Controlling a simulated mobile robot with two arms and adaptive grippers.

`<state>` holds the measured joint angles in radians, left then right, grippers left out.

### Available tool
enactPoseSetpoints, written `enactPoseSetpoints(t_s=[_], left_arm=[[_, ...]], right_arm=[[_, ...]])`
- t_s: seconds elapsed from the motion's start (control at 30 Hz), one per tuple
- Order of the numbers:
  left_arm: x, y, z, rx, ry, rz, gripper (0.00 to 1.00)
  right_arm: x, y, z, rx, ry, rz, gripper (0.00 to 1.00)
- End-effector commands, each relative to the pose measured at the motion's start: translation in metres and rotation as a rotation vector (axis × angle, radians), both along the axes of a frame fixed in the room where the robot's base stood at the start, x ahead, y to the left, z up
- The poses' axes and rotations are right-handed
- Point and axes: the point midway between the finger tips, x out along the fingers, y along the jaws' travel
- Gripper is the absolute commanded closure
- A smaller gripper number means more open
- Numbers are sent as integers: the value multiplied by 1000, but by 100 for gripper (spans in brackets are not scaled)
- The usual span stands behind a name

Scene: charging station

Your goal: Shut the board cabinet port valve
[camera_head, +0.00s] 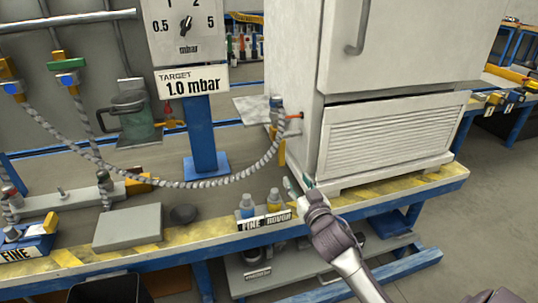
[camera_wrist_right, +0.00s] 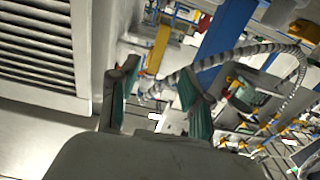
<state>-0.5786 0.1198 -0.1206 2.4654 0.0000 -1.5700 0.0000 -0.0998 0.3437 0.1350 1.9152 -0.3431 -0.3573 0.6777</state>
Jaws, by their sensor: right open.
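The white board cabinet (camera_head: 312,100) stands on the blue-framed bench. On its left side is a port where the grey ribbed hose ends, with a small orange-red handle (camera_head: 295,116) that looks like the port valve. Whether this valve is open or shut is too small to tell. My right gripper (camera_head: 298,186) is low in front of the cabinet's lower left corner, below the port and apart from it. The right wrist view shows its two teal-padded fingers (camera_wrist_right: 160,100) open and empty, with the hose (camera_wrist_right: 226,57) beyond them. My left gripper is not in view.
A dial post with a "TARGET 1.0 mbar" sign (camera_head: 194,84) stands left of the cabinet. Two small bottles (camera_head: 259,205) stand behind a label at the bench's front edge, left of my right gripper. A flat grey block (camera_head: 128,226) lies farther left.

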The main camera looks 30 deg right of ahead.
Motion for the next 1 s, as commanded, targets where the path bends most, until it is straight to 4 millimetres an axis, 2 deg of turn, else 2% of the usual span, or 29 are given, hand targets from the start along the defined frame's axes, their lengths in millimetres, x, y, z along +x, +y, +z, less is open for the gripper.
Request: enactPoseSetpoints(t_s=[0.17,0.5,0.7,0.8,1.0], left_arm=[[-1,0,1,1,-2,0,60],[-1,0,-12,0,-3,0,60],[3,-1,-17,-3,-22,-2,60],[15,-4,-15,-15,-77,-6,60],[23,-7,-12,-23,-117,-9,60]], right_arm=[[14,-4,4,-1,-11,0,52],[82,-21,3,-2,-10,-2,52],[115,-28,2,-1,-7,-1,52],[126,-30,3,0,-8,0,52],[134,-32,3,0,-7,0,52]])
